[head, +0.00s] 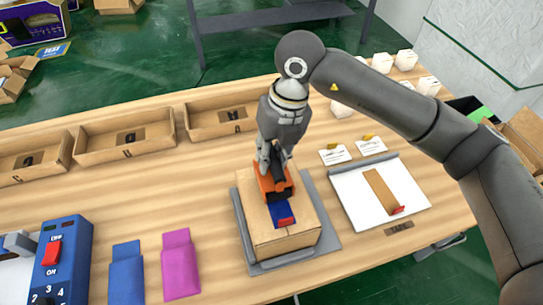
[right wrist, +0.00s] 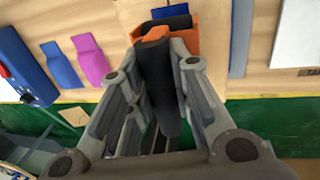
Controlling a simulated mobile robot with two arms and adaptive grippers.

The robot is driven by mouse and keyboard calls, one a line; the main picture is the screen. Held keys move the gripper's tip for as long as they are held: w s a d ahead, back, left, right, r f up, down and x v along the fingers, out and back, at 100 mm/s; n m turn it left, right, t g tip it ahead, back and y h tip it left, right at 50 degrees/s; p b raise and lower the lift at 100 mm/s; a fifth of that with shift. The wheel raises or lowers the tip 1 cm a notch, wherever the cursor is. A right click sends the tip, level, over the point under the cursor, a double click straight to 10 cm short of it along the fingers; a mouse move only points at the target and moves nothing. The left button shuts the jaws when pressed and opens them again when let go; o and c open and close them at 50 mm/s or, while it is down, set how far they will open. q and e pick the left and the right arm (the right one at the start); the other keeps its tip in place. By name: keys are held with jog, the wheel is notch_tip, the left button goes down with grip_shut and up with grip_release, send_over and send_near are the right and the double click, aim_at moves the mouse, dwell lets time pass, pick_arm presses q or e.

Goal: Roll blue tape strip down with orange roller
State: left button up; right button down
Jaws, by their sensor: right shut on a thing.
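The orange roller (head: 274,184) is held by my right gripper (head: 273,160), which is shut on its black handle. In the right wrist view the black handle (right wrist: 155,80) sits between the fingers, with the orange frame (right wrist: 183,38) beyond it. The roller is over the top of a cardboard box (head: 268,238), at the blue tape strip (head: 280,212). The strip lies along the box top and has a red end (head: 286,222) near the front edge. The roller hides the strip's far part. I cannot tell whether the roller presses on it. My left gripper is not in view.
The box stands on a grey tray (head: 333,243). To its right is a white board (head: 352,200) with a brown strip (head: 380,188). Magenta (head: 180,268) and blue (head: 127,275) pieces and a blue switch box (head: 65,255) are left. Open cardboard bins (head: 125,138) line the back.

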jog(key=shift+r+p, duration=1.1)
jog(key=shift+r, duration=1.6)
